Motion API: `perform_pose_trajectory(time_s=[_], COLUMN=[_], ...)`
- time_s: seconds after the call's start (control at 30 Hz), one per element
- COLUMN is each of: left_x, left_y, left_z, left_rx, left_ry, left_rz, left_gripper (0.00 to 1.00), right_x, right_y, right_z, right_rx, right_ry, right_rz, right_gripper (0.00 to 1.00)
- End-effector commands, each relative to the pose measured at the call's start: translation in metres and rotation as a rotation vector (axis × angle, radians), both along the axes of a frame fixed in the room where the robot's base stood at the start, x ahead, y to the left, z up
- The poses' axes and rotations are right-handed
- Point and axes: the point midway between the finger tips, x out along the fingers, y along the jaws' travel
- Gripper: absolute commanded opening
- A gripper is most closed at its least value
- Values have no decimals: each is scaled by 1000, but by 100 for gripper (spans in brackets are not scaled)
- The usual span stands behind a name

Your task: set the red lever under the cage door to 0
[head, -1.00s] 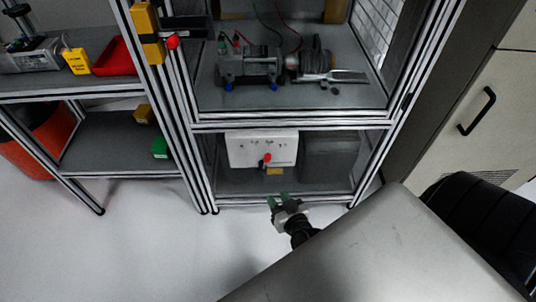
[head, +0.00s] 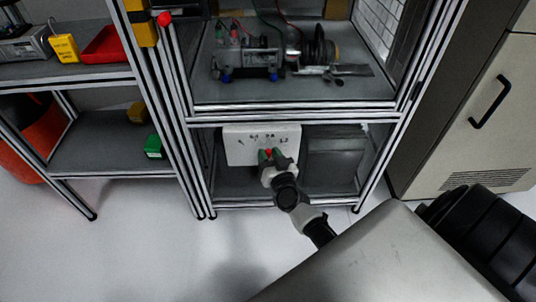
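The red lever (head: 268,152) is on the front of a white box (head: 236,146) in the lower bay under the cage door, in the head view. The box face carries small dark position marks, too small to read surely. The gripper hides the lever's lower part and some of the box face. My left gripper is not in view.
Frame posts and a low front rail (head: 235,206) bound the bay. A dark grey box (head: 333,160) stands right of the white box. The shelf above (head: 210,95) holds a motor rig. A side shelf with a red tray (head: 104,45) is at left; a cabinet (head: 490,130) is at right.

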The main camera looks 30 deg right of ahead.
Motion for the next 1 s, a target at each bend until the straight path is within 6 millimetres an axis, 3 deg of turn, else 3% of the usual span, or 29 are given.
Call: perform_pose_trajectory(time_s=[0.4,0.63,1.0], left_x=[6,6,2], left_y=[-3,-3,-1], left_z=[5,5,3], left_rx=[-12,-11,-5], left_ry=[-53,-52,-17], left_rz=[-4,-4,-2], left_gripper=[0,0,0], right_x=[11,10,10], right_y=[-2,-2,-2], right_z=[0,0,1], right_rx=[-1,-1,-7], right_ry=[0,0,5], right_rz=[0,0,1], right_gripper=[35,1,0])
